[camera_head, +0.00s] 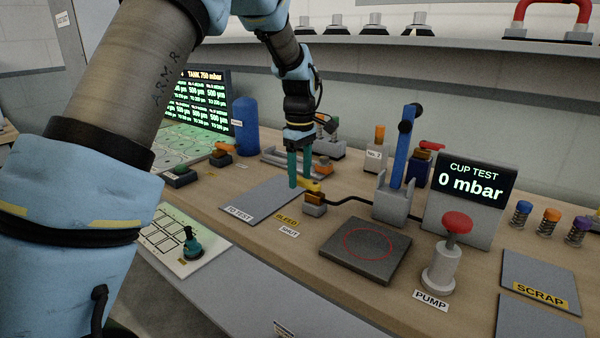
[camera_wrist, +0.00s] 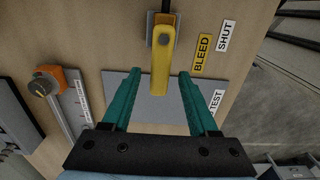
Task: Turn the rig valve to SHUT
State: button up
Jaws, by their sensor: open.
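The rig valve has a yellow lever (camera_head: 309,186) on a small grey body (camera_head: 316,204), in the middle of the bench in the head view. In the wrist view the yellow lever (camera_wrist: 160,60) runs from its pivot at the top toward my gripper. The BLEED label (camera_head: 287,221) and the SHUT label (camera_head: 289,232) lie on the bench beside it. My gripper (camera_head: 299,181) points down at the lever's free end with its teal fingers open. In the wrist view my gripper (camera_wrist: 160,74) has one finger each side of the lever, with gaps; contact is not visible.
A grey TO TEST mat (camera_head: 262,201) lies under my gripper. A black hose (camera_head: 350,200) runs from the valve to a stand with a blue lever (camera_head: 398,160). A dark pad (camera_head: 366,248), a red-topped pump (camera_head: 443,262) and a CUP TEST display reading 0 mbar (camera_head: 470,185) stand to the right.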

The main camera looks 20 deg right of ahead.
grip_shut()
dwell(0.4)
dwell(1.0)
